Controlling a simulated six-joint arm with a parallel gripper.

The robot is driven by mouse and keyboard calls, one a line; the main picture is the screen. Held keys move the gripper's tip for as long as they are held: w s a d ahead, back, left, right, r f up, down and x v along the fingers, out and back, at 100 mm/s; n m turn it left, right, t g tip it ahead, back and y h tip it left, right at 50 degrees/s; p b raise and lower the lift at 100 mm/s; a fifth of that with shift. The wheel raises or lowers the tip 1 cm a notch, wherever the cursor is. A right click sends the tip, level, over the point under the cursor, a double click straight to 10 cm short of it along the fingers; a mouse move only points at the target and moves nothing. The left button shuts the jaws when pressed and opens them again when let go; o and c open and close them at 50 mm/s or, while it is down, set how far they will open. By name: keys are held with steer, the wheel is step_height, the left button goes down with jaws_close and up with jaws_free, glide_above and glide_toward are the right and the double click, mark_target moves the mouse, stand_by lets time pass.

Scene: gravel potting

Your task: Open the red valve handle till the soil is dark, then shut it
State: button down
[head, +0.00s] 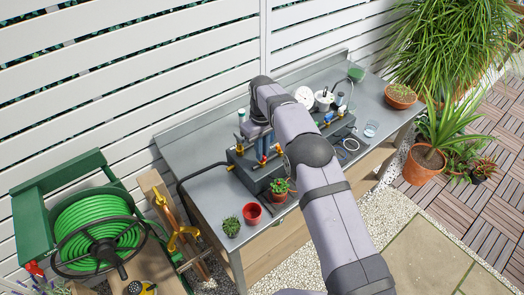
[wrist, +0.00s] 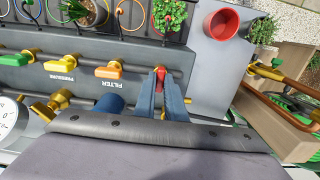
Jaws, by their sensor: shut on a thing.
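The red valve handle (wrist: 161,74) is at the end of the dark manifold (wrist: 88,88) in the wrist view. My gripper (wrist: 160,86) is shut on it, with a blue finger on each side. Only the handle's red tip shows between the fingers, so I cannot tell how far it is turned. In the head view my gripper (head: 262,152) is over the manifold's near-left part. A potted green plant (wrist: 170,17) stands in front of the red valve; it also shows in the head view (head: 280,188). Its leaves hide most of its soil, and I cannot judge the soil's shade.
Orange (wrist: 108,72), yellow (wrist: 62,66) and green (wrist: 4,61) handles line the manifold beside the red one. A red empty pot (wrist: 221,23) and a small succulent pot (head: 231,227) stand near the bench's front corner. A green hose reel (head: 98,232) is at left.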

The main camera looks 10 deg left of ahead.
steer(key=shift+w+a+r, duration=0.1)
steer(key=shift+r, duration=0.05)
steer(key=c, duration=1.8)
jaws_free()
steer(key=shift+r+b, duration=1)
steer(key=shift+r, duration=2.65)
